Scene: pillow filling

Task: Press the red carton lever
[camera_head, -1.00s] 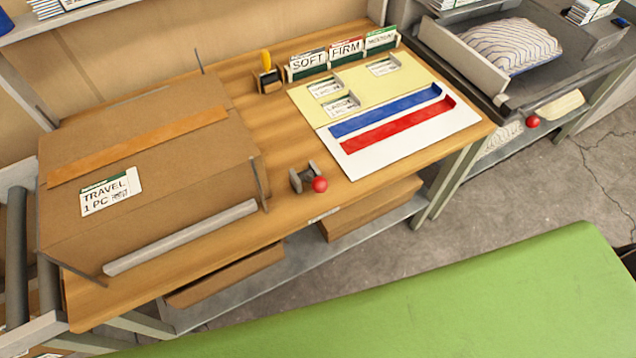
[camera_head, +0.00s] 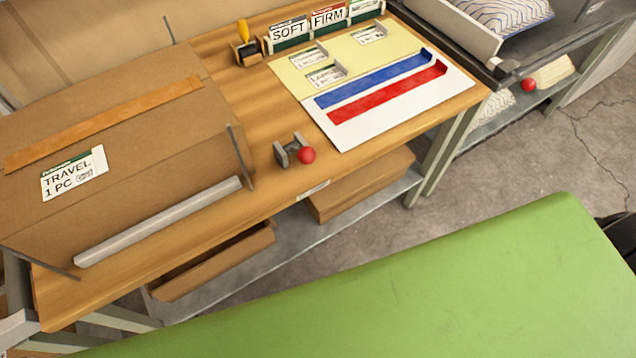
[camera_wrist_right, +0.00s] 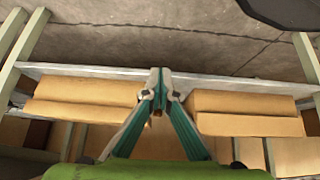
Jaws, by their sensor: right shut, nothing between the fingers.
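The red carton lever, a red ball knob (camera_head: 307,155) on a small grey bracket (camera_head: 287,152), stands at the front edge of the wooden table (camera_head: 262,185), right of the cardboard carton. The closed carton (camera_head: 130,135) carries a label reading TRAVEL 1 PC. My right gripper (camera_wrist_right: 158,75) shows in the right wrist view, shut and empty, with cardboard stacks and the floor beyond it. It is away from the lever, which does not show in that view. My left gripper is in neither view.
A white board (camera_head: 345,138) with a blue strip and a red strip lies right of the lever. Card holders labelled SOFT and FIRM (camera_head: 328,20) stand behind. Another red knob (camera_head: 528,85) is at the right bench. A green surface (camera_head: 400,290) fills the foreground.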

